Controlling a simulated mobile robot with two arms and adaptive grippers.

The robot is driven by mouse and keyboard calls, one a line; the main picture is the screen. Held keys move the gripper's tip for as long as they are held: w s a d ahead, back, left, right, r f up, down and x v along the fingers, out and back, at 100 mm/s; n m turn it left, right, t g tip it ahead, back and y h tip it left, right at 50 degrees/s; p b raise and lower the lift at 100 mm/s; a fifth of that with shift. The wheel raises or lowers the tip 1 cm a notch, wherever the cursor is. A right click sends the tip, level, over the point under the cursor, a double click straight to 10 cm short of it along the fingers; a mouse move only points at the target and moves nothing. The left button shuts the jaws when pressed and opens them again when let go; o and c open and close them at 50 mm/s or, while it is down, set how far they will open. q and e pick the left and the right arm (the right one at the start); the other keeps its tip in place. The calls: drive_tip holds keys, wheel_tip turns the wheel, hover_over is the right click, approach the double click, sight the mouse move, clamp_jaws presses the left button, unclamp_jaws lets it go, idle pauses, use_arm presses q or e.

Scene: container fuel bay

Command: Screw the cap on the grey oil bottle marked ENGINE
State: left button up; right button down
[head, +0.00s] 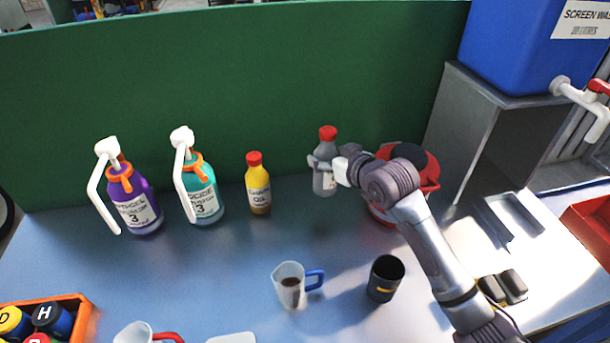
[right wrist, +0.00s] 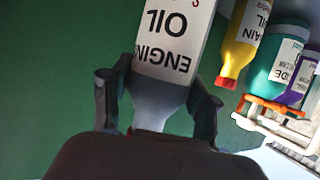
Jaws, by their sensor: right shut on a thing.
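The grey oil bottle marked ENGINE (head: 325,183) stands upright at the back of the bench, near the green panel. A red cap (head: 327,132) shows on its top. My right gripper (head: 325,163) is shut on the bottle around its shoulder, below the cap. In the right wrist view the bottle (right wrist: 163,95) appears upside down, its label reading ENGINE OIL, between the two dark fingers of the gripper (right wrist: 156,88). There the cap is mostly hidden behind my gripper's body. My left gripper is not in view.
A red container (head: 432,170) stands right behind my right arm. A yellow oil bottle (head: 258,190) and teal (head: 203,203) and purple (head: 135,208) pump bottles stand to the left. A measuring jug (head: 289,285) and black mug (head: 385,278) are in front. The bench between is clear.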

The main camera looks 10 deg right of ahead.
drive_tip(key=w+a+f, duration=0.3)
drive_tip(key=w+a, duration=0.1)
drive_tip(key=w, duration=0.1)
drive_tip(key=shift+f+p, duration=0.35)
drive_tip(key=shift+f, duration=0.05)
drive_tip(key=shift+a, duration=0.1)
wheel_tip(320, 180, down, 4)
drive_tip(key=shift+f+p, duration=0.1)
drive_tip(key=shift+p, duration=0.4)
drive_tip(key=shift+c, duration=1.4)
unclamp_jaws()
drive_tip(key=shift+f, duration=0.1)
